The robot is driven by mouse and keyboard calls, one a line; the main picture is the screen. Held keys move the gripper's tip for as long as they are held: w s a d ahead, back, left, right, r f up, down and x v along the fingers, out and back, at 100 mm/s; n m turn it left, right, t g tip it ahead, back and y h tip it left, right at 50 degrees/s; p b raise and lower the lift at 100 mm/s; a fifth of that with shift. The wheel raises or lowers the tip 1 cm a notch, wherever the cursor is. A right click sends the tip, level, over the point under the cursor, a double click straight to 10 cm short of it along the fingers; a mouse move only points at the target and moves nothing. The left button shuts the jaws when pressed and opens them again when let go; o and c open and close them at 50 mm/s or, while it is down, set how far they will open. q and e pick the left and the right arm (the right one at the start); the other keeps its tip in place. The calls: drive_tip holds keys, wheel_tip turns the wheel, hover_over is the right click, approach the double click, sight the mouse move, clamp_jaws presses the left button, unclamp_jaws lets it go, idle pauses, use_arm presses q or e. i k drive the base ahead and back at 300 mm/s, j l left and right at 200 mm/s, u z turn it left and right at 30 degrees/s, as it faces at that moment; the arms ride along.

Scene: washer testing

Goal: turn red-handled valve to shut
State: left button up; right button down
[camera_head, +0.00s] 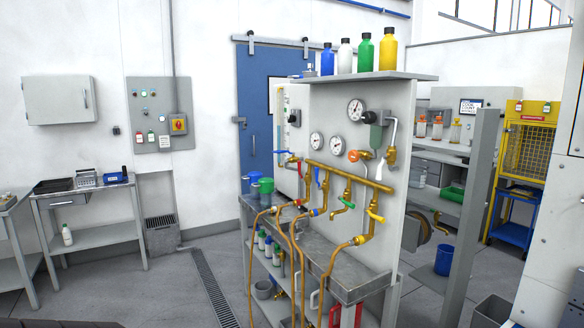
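The valve panel (330,105) stands in the middle of the view on a steel bench, with brass pipework on its face. A small red lever handle (294,160) shows at the left end of the pipework, beside a blue handle (282,152). The red handle is too small to tell its exact angle. Red also shows near a hose fitting (298,203) lower down; I cannot tell whether it is a handle. Neither of my grippers is in view.
Other handles on the pipework are green (347,203), yellow (375,215) and round orange (354,156). Orange hoses (328,280) hang in front of the bench. A grey post (474,215) stands to the right. The floor (150,290) at left is open.

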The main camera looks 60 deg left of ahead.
sight(300, 171)
drive_tip(key=k+u, duration=0.1)
drive_tip(key=u, duration=2.6)
drive_tip(key=i+j+u, duration=0.3)
drive_tip(key=i+u, duration=0.25)
drive_tip(key=i, duration=0.2)
drive_tip(key=i+z, duration=0.5)
drive_tip(key=i+j+z, duration=0.1)
drive_tip(key=i+z, duration=0.35)
drive_tip(key=i+l+z, duration=0.15)
drive_tip(key=i+z, duration=0.3)
drive_tip(key=i+j+z, duration=0.1)
drive_tip(key=i+z, duration=0.35)
drive_tip(key=i, duration=0.15)
